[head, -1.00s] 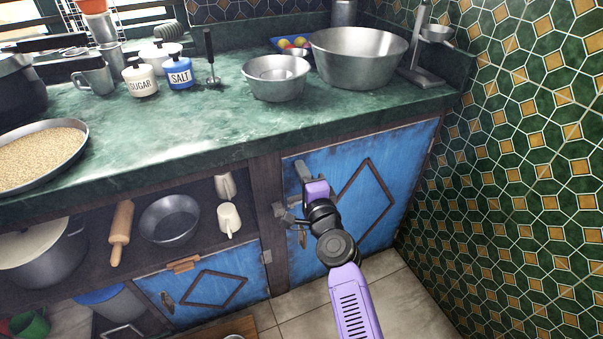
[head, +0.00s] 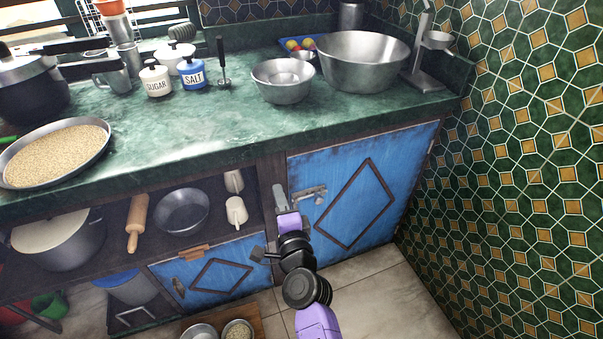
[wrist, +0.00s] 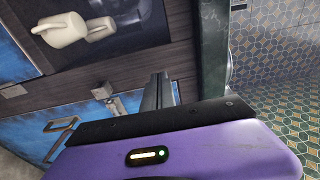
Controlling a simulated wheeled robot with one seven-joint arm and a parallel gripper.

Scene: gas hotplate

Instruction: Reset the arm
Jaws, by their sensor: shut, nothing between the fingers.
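My gripper (head: 279,197) is in front of the wooden post at the left edge of the blue cupboard door (head: 357,185). Its purple and black arm reaches up from the bottom of the head view. In the wrist view its fingers (wrist: 158,90) are together with nothing between them. The cupboard door looks closed, and its metal latch (head: 308,194) lies just right of my gripper. I cannot tell whether the fingers touch the post.
The green counter (head: 190,128) above holds a pan of grain (head: 58,155), sugar and salt jars, and metal bowls (head: 362,60). An open shelf with a rolling pin (head: 138,222) and mugs (head: 237,210) is at the left. A tiled wall (head: 520,150) bounds the right.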

